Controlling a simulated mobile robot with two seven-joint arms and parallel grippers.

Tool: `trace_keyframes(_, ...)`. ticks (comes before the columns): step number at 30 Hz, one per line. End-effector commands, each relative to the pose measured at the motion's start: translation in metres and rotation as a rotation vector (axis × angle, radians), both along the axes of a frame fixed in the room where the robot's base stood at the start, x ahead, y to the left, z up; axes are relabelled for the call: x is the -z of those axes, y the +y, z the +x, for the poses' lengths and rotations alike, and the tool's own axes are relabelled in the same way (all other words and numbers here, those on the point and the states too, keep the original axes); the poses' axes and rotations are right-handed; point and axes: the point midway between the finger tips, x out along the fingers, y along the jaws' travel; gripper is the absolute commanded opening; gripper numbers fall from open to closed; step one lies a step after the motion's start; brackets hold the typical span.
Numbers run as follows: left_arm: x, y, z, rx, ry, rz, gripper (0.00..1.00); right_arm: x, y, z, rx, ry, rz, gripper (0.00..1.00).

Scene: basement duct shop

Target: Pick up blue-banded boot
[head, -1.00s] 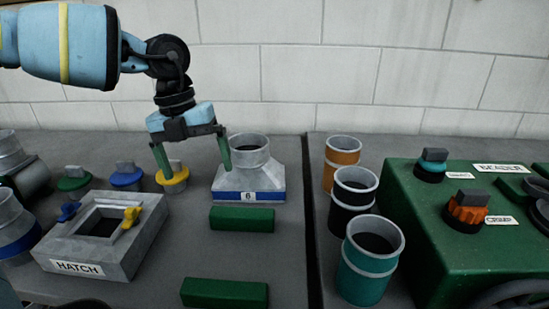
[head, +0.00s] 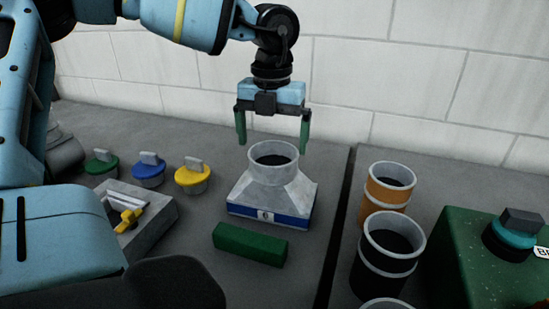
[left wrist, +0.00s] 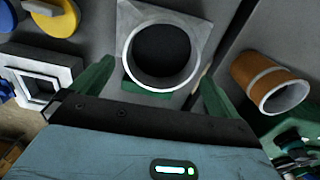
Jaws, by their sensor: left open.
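The blue-banded boot (head: 272,188) is a grey metal piece with a round collar on a flared square base and a blue band with a small label. It stands upright on the bench beside a green block. My left gripper (head: 272,130) is open above the boot, with one green finger to each side of the collar and apart from it. In the left wrist view the boot's round collar (left wrist: 161,84) shows between the open fingers, a little ahead of them. My right gripper is not in view.
A green block (head: 250,244) lies in front of the boot. Yellow (head: 192,178), blue (head: 148,172) and green (head: 101,163) capped plugs stand left, near the hatch block (head: 155,205). Orange (head: 386,192) and black (head: 388,255) banded cylinders and a green machine (head: 480,260) are right.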

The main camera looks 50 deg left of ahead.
Motion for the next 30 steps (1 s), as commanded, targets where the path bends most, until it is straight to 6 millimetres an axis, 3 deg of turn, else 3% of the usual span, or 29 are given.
trace_keyframes(8,0.013,0.000,0.000,0.000,0.002,-0.002,1.00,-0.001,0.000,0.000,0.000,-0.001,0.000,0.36)
trace_keyframes(18,0.055,0.002,0.004,0.001,0.001,-0.002,1.00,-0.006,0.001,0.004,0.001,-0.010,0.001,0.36)
trace_keyframes(27,0.059,0.003,0.004,0.000,0.000,-0.001,1.00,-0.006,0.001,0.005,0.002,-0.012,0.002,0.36)
trace_keyframes(30,0.059,0.003,0.004,0.000,0.000,-0.001,0.87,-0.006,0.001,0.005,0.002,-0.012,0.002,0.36)
